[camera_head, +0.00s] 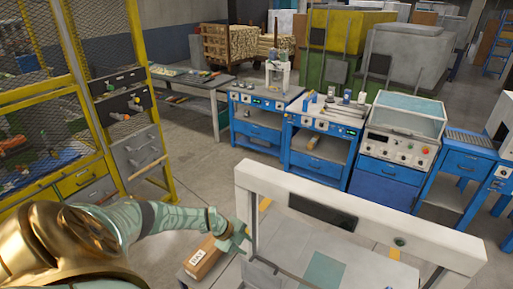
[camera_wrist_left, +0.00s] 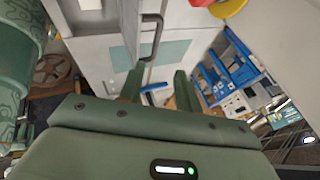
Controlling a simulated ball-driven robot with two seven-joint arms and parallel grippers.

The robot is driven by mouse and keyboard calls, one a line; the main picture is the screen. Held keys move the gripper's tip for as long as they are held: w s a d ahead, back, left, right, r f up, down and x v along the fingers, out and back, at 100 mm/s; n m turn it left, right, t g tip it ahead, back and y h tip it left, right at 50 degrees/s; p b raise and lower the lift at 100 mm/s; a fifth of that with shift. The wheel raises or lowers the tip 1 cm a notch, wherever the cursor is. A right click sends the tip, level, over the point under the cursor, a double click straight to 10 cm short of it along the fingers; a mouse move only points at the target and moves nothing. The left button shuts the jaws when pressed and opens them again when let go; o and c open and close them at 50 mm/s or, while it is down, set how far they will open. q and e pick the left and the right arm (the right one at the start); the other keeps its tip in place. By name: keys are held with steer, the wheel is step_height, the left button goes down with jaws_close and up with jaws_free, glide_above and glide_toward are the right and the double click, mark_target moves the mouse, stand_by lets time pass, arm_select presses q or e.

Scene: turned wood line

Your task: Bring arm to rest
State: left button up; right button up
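My left arm (camera_head: 165,217) is green with gold and reaches in from the lower left in the head view. Its gripper (camera_head: 236,240) is beside the left post of a pale machine frame (camera_head: 350,213). In the left wrist view the two green fingers (camera_wrist_left: 158,84) are apart, with nothing seen held between them. A dark bar handle (camera_wrist_left: 152,38) on a pale panel shows just beyond the left fingertip; I cannot tell whether they touch. My right gripper is not in view.
A cardboard box (camera_head: 204,259) lies below the left gripper. A yellow mesh cabinet (camera_head: 40,120) stands left. Blue machine benches (camera_head: 322,137) line the back. Grey floor (camera_head: 215,165) lies open between. A red-and-yellow button (camera_wrist_left: 222,6) shows in the wrist view.

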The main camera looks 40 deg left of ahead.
arm_select(q)
steer(key=shift+d, duration=0.1)
steer(key=w+d+r+n+t, duration=0.1)
steer(key=d+r+n+t, duration=0.2)
steer(key=d, duration=1)
steer(key=w+d+r+t, duration=0.1)
steer(key=d+r+t, duration=0.35)
steer(key=d, duration=0.85)
steer(key=s+a+r+n+g+y, duration=0.35)
steer(key=s+a+r, duration=0.2)
steer(key=s, duration=0.35)
steer(key=s+a+r+n+g+y, duration=0.25)
steer(key=s+a+r+y, duration=0.2)
steer(key=s+r, duration=0.35)
steer(key=s+d+f+n+g+h+b, duration=0.2)
steer(key=f+b, duration=0.7)
steer(key=f, duration=1.4)
steer(key=s+d+f+m+g+h+b, duration=0.1)
steer(key=s+d+f+b, duration=0.45)
steer(key=f, duration=1.75)
steer(key=s+a+f+n+g+b, duration=0.1)
steer(key=s+f+b, duration=0.7)
steer(key=f, duration=0.6)
steer(key=s+a+f+n+g+h+b, duration=0.1)
steer(key=s+f+n+g+b, duration=0.1)
steer(key=s+f+b, duration=0.6)
step_height(320, 180, down, 6)
steer(key=shift+s+a+f+h, duration=0.15)
steer(key=shift+s+a+h, duration=0.15)
steer(key=shift+s, duration=0.5)
